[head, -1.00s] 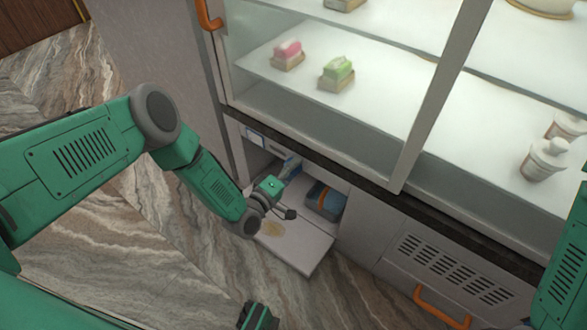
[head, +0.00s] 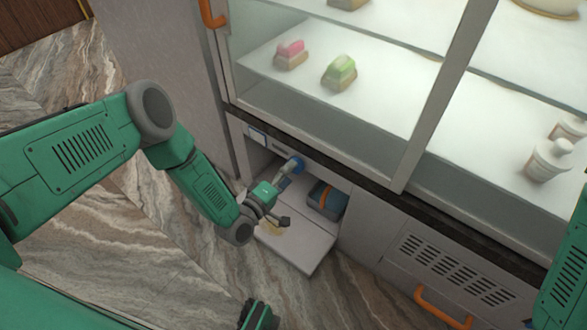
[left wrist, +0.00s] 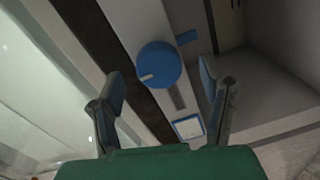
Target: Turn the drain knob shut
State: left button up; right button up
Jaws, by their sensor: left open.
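The round blue drain knob (left wrist: 160,65) is on the cabinet's pale front rail in the left wrist view, with a light pointer mark at its left edge. In the head view the blue knob (head: 298,163) shows just above the open lower compartment. My left gripper (left wrist: 161,74) is open, with one finger on each side of the knob in the picture. I see no clear contact, and the depth gap is hard to judge. In the head view my left gripper (head: 285,196) is in front of the opening, partly covering the knob's surroundings.
A blue-grey box with an orange band (head: 327,201) sits inside the compartment. A lowered flap or shelf (head: 305,249) extends below my gripper. A white label (left wrist: 187,127) is beside the knob, and a small blue tab (left wrist: 187,38) is beyond it. The glass display case stands above.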

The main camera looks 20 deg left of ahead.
pick_arm(q)
jog(key=v, duration=0.9)
jog(key=shift+a, duration=0.1)
